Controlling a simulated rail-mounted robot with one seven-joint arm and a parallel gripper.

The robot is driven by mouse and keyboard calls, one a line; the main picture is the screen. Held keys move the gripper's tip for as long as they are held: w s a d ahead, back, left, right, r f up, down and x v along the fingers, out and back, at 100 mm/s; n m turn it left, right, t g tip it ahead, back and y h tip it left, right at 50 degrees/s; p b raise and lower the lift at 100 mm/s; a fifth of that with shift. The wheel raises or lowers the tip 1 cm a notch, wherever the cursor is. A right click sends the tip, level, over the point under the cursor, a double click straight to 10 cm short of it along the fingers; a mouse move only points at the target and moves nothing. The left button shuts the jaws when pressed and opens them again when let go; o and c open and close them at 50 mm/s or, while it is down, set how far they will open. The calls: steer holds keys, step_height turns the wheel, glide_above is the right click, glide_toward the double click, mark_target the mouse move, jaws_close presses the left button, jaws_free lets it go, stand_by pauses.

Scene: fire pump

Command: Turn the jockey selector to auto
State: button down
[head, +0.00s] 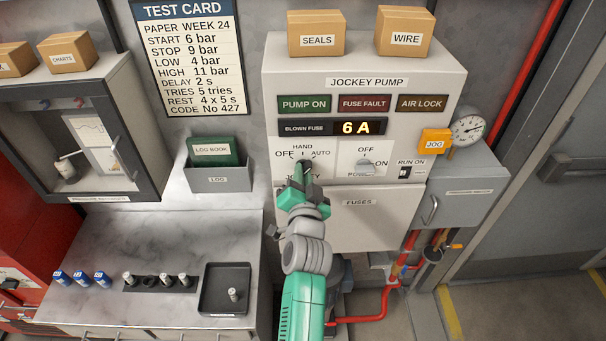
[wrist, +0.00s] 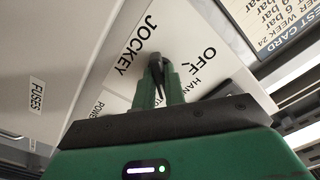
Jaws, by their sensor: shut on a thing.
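The jockey selector is a small dark knob (wrist: 156,64) on the white jockey pump panel (head: 365,85). In the head view its plate shows OFF at left, HAND at top and AUTO at right, with JOCKEY lettered below. My gripper (head: 304,172) is at the selector and covers most of it in this view. In the wrist view the green fingers of my gripper (wrist: 160,82) are closed on the knob from both sides. My fingers and the steep angle hide the pointer, so I cannot tell which mark it faces.
Right of the selector is a power switch (head: 366,166), then a run-on switch (head: 405,172) and an orange jog button (head: 434,142). The fuse display (head: 347,127) reads 6 A. The fuses cover (head: 375,220) is below. A log holder (head: 218,178) stands left.

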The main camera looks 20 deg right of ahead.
steer(key=shift+m, duration=1)
steer(key=c, duration=1.5)
jaws_free()
steer(key=shift+o, duration=0.2)
steer(key=p+v, duration=0.1)
steer(key=v, duration=0.6)
steer(key=shift+s, duration=0.4)
steer(key=shift+a+r, duration=0.1)
